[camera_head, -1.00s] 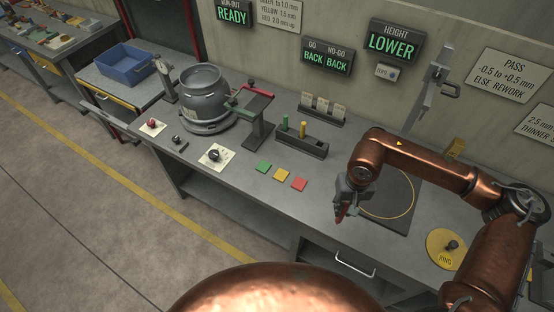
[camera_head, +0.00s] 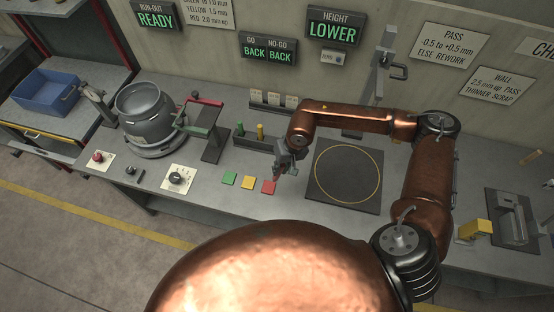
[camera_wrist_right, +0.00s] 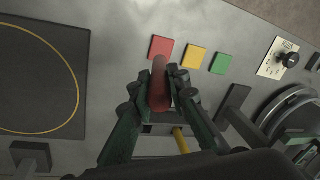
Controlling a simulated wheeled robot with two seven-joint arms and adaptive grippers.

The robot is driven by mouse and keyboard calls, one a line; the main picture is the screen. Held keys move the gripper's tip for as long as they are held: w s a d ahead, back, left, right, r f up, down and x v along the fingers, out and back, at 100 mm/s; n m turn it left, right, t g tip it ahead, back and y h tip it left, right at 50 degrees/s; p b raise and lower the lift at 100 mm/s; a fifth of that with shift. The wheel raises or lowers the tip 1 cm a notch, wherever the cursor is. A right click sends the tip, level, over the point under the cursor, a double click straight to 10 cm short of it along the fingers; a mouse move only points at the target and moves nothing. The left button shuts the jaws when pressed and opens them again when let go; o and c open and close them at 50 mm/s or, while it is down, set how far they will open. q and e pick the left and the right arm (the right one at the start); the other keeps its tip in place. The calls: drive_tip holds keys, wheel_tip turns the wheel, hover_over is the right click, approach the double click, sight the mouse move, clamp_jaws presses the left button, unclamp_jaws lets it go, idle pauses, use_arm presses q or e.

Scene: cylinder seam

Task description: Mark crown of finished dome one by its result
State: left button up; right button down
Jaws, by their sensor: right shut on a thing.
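My right gripper (camera_head: 283,168) is shut on a red marker stick, seen in the right wrist view (camera_wrist_right: 158,88) between the fingers. It hangs above the bench, close to the red square (camera_head: 268,187). A yellow square (camera_head: 248,183) and a green square (camera_head: 229,178) lie in a row beside it. A grey rounded metal vessel (camera_head: 145,112) with an open neck stands upright on a turntable at the left. Its crown shows no colour mark that I can make out. A green and a yellow marker (camera_head: 260,131) stand in a dark rack (camera_head: 258,143). My left gripper is not in view.
A dark plate (camera_head: 345,199) with a yellow circle lies right of the gripper. A post with a red-topped arm (camera_head: 214,145) stands beside the vessel. Wall displays read run-out READY (camera_head: 156,16), BACK twice (camera_head: 268,49) and height LOWER (camera_head: 333,29).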

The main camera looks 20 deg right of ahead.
sight(277, 178)
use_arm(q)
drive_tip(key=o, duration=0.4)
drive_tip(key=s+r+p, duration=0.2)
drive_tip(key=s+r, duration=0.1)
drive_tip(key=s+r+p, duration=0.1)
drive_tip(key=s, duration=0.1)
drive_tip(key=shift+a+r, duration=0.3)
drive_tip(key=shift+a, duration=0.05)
use_arm(e)
drive_tip(key=shift+w+a+f+t+y, duration=0.45)
drive_tip(key=shift+w+f+y, duration=0.1)
drive_tip(key=shift+f, duration=1)
drive_tip(key=shift+w+f, duration=0.1)
drive_tip(key=shift+f, duration=0.2)
wheel_tip(277, 178, down, 3)
drive_tip(key=shift+r+b, duration=0.15)
drive_tip(key=shift+b, duration=0.35)
drive_tip(key=shift+f, duration=0.8)
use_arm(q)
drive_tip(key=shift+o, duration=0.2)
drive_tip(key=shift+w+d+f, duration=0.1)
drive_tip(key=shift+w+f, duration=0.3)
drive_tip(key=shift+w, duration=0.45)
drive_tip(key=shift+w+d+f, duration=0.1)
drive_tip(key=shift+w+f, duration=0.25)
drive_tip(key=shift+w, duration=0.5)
